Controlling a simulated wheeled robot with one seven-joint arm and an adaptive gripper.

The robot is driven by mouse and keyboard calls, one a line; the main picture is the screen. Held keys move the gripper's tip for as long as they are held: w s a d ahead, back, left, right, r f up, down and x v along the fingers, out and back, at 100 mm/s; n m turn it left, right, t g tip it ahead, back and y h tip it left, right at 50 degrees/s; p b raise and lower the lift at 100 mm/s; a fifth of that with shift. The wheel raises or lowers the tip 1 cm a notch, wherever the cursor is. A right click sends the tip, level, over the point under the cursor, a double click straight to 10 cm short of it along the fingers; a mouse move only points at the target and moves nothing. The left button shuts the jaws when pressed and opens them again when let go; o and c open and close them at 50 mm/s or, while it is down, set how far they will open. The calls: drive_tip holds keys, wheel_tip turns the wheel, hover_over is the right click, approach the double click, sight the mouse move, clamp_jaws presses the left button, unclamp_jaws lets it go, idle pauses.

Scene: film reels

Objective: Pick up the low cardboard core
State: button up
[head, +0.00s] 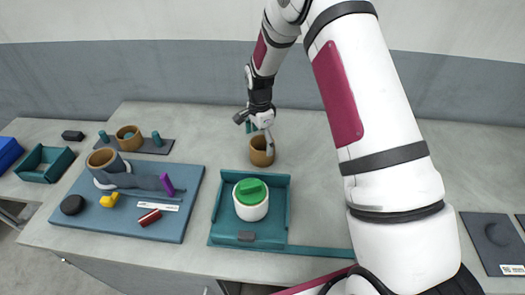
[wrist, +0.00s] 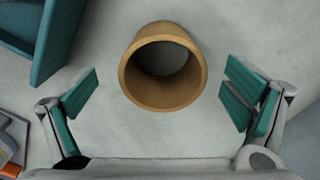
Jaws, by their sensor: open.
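A low, hollow brown cardboard core (head: 262,152) stands upright on the grey bench, behind the teal tray. In the wrist view the core (wrist: 131,82) shows its open top, and the bench shows through its hole. My gripper (head: 258,123) is above the core in the head view. In the wrist view my gripper (wrist: 160,100) is open, with one teal-padded finger on each side of the core and a gap on both sides. The core sits slightly ahead of the line between the fingertips. Nothing is held.
A teal tray (head: 282,205) holds a white round piece with a green top (head: 251,192). A blue board (head: 190,215) at left carries another brown core (head: 103,160) and small items. A further brown core (head: 129,138) stands on a dark plate behind. Bench right of the low core is clear.

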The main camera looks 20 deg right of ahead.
sight(258, 143)
drive_tip(key=shift+w+d+f+p, duration=0.1)
drive_tip(key=shift+f+p, duration=0.25)
drive_tip(key=shift+f, duration=1.1)
drive_tip(key=shift+w+d+f+p, duration=0.1)
drive_tip(key=shift+f+p, duration=0.2)
drive_tip(key=shift+f, duration=1.1)
drive_tip(key=c, duration=1.2)
